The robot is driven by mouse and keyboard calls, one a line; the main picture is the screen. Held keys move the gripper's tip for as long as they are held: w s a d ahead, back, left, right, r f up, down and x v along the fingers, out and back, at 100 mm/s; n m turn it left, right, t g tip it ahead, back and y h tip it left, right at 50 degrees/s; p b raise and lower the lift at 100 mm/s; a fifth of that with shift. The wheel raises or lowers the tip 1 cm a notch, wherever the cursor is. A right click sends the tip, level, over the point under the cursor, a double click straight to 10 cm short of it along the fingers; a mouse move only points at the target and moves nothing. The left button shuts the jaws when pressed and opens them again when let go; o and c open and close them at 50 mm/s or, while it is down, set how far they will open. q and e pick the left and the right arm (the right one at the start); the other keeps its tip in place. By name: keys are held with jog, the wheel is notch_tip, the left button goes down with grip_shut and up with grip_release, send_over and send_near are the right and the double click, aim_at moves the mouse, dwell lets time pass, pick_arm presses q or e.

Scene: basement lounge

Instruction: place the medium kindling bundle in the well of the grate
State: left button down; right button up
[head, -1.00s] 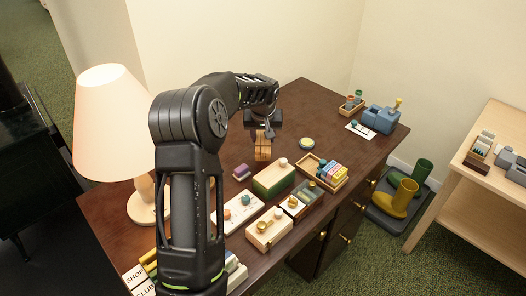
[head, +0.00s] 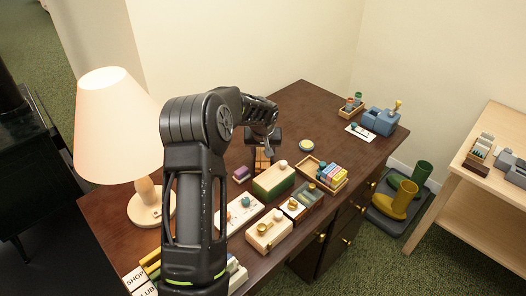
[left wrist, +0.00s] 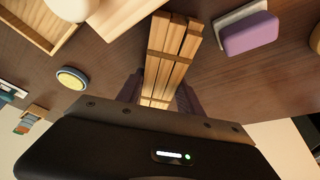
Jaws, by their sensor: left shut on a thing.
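The kindling bundle (head: 262,160) is a set of light wooden sticks bound together, at the middle of the dark desk, partly hidden by my left gripper (head: 263,142). In the left wrist view the bundle (left wrist: 172,52) runs up from between the fingers of my left gripper (left wrist: 157,98), which is shut on it. I cannot tell whether the bundle still touches the desk. No grate can be made out for certain in these views. My right gripper is not in view.
On the desk (head: 298,100) a lit lamp (head: 118,125) stands left. A green-sided box (head: 273,180), a purple block (head: 241,173) and a tray of coloured pieces (head: 322,174) lie close to the bundle. A round disc (head: 306,146) lies behind. A black unit (head: 40,165) stands far left.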

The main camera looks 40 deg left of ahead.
pick_arm(q)
jog(key=c, duration=1.2)
grip_release()
jog(key=shift+f, duration=0.15)
jog(key=shift+c, duration=0.2)
jog(key=o, duration=0.5)
jog(key=v, duration=1.2)
jog(key=shift+w+a+r+b, duration=0.1)
jog(key=shift+r+b, duration=0.15)
jog(key=shift+b, duration=0.1)
